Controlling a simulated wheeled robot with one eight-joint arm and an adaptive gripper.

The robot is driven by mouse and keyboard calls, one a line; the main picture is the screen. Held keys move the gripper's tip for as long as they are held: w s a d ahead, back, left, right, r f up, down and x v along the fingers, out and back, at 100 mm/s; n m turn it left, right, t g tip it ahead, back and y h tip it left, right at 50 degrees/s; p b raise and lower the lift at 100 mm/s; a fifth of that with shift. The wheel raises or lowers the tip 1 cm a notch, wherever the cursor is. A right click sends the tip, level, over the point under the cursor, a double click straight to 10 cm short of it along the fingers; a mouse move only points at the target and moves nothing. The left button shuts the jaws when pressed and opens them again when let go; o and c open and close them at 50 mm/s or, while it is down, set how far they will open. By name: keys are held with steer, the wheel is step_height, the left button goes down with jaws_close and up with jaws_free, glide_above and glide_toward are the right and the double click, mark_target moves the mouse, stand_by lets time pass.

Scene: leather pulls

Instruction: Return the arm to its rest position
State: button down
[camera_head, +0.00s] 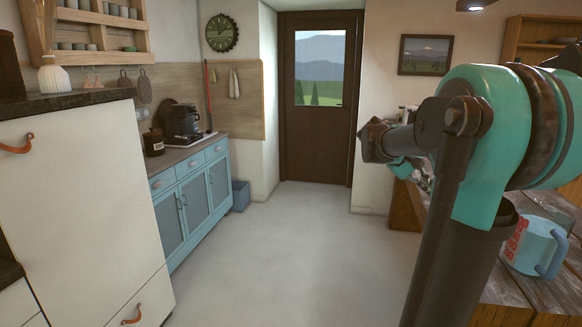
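My arm (490,140), teal with dark brown links, fills the right side of the head view. It is bent, with a large teal joint at the top and a dark link running down to the bottom edge. A dark jointed part (378,142) points left from behind this joint and may be my gripper. Its fingertips cannot be made out, so I cannot tell whether it is open or shut, or whether it holds anything.
A white cabinet (80,190) with leather pulls is at the left. A blue cupboard (195,205) lies beyond. The middle floor (300,255) is clear.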

steer(key=s+a+f+t+y, duration=0.1)
steer(key=s+a+f+y, duration=0.2)
steer(key=s+a+f, duration=0.2)
steer(key=s+a+f+t+y, duration=0.2)
steer(key=s+a+f, duration=0.4)
steer(key=a+f, duration=0.3)
steer(key=s+a+f+t+y, duration=0.2)
steer(key=s+a+f+y, duration=0.2)
steer(key=a+f, duration=0.4)
step_height(320, 180, down, 5)
steer(key=shift+s+f+y, duration=0.2)
steer(key=shift+s+y, duration=0.2)
steer(key=shift+s, duration=0.3)
steer(key=shift+d, duration=0.1)
